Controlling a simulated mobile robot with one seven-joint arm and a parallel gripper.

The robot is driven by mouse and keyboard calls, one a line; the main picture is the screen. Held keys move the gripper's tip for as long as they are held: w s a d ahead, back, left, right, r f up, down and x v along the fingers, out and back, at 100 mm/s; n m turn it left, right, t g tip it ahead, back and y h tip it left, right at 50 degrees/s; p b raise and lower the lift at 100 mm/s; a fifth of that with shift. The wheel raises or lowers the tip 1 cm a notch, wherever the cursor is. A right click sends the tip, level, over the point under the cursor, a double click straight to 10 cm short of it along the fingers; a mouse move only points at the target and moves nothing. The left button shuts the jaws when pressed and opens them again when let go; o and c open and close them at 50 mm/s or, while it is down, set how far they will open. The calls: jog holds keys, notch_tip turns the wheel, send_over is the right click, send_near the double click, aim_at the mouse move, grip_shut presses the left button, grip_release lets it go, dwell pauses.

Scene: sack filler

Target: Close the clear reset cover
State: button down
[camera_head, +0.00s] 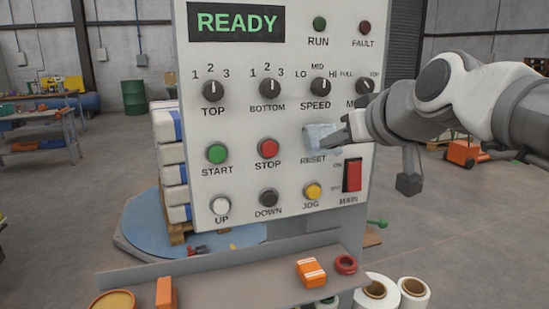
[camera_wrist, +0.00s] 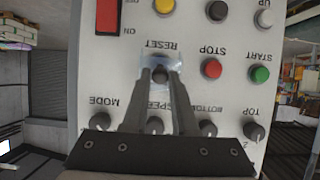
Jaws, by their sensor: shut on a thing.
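The clear reset cover (camera_head: 317,134) is a small translucent box on the white control panel (camera_head: 240,120), just above the RESET label. In the wrist view, where the panel appears upside down, the cover (camera_wrist: 177,63) lies in front of the dark reset button (camera_wrist: 160,73). My gripper (camera_head: 338,141) reaches in from the right, its fingertips at the cover. In the wrist view my gripper (camera_wrist: 160,76) has its two fingers close together at the cover, shut on it. The fingers hide part of the cover, and its exact tilt cannot be told.
The red MAIN switch (camera_head: 352,175) is below right of the cover. The STOP button (camera_head: 268,149) is to its left, and the SPEED knob (camera_head: 320,87) is above. A shelf below holds an orange box (camera_head: 311,272) and a red ring (camera_head: 345,264).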

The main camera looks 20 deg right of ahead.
jog(key=f+b, duration=0.2)
jog(key=w+f+b, duration=0.1)
jog(key=f+b, duration=0.1)
jog(key=shift+w+f+b, duration=0.1)
jog(key=shift+f+b, duration=0.3)
jog(key=c, duration=1.4)
grip_release()
jog(key=shift+r, duration=0.2)
jog(key=o, duration=0.7)
jog(key=shift+r, duration=0.15)
jog(key=shift+r, duration=0.1)
jog(key=shift+p+v, duration=2.3)
jog(key=shift+v, duration=6.4)
jog(key=shift+w, duration=0.1)
